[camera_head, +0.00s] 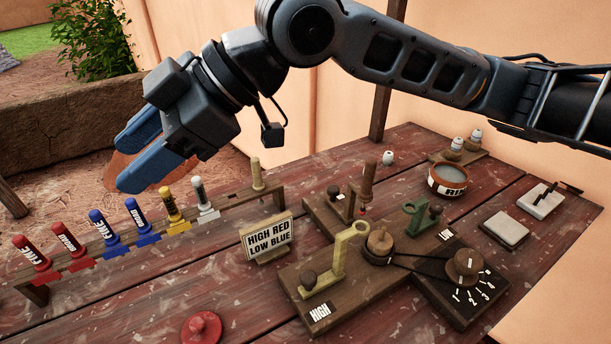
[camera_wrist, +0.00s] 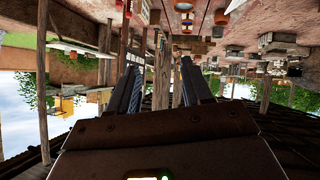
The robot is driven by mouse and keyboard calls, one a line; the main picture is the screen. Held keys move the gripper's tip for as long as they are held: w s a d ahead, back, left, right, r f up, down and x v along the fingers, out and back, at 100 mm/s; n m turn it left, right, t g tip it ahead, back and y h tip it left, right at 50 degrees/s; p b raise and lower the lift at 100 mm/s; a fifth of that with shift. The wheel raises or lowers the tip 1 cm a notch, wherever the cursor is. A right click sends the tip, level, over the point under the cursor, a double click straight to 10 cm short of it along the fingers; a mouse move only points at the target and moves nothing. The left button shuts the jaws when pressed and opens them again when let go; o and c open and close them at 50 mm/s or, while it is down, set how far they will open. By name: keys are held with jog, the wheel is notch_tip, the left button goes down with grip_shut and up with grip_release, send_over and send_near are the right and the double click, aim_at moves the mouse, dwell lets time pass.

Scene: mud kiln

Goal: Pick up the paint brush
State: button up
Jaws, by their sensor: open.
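My gripper (camera_head: 130,162) is open and empty in the head view, raised above the left part of the red table, its blue fingers pointing left. In the wrist view my gripper (camera_wrist: 160,82) shows two spread fingers with nothing held between them. I cannot clearly identify a paint brush. An upright wooden-handled tool (camera_head: 367,185) on the middle board, with a reddish lower end, may be it. A pale wooden peg-like piece (camera_head: 257,175) stands at the right end of the marker rack. Both are to the right of my gripper and apart from it.
A low wooden rack (camera_head: 236,196) holds several coloured markers. A sign (camera_head: 268,238) reads "HIGH RED LOW BLUE". Boards with levers and a dial (camera_head: 467,265) fill the table's middle. A round pot (camera_head: 449,180) and two small blocks stand right.

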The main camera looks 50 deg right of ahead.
jog(key=s+d+f+m+g+h, duration=0.1)
jog(key=s+d+f+h, duration=0.15)
jog(key=d, duration=0.45)
jog(key=s+d+f+g+h, duration=0.1)
jog(key=d+f+h, duration=0.25)
jog(key=d, duration=0.35)
jog(key=m+g+h, duration=0.2)
jog(key=g+h, duration=0.2)
send_near(366, 192)
jog(key=shift+d+f, duration=0.1)
jog(key=shift+d, duration=0.2)
jog(key=shift+w+d+f, duration=0.1)
jog(key=shift+f, duration=1.8)
jog(key=shift+d+f, duration=0.15)
jog(key=shift+f, duration=1.75)
grip_shut()
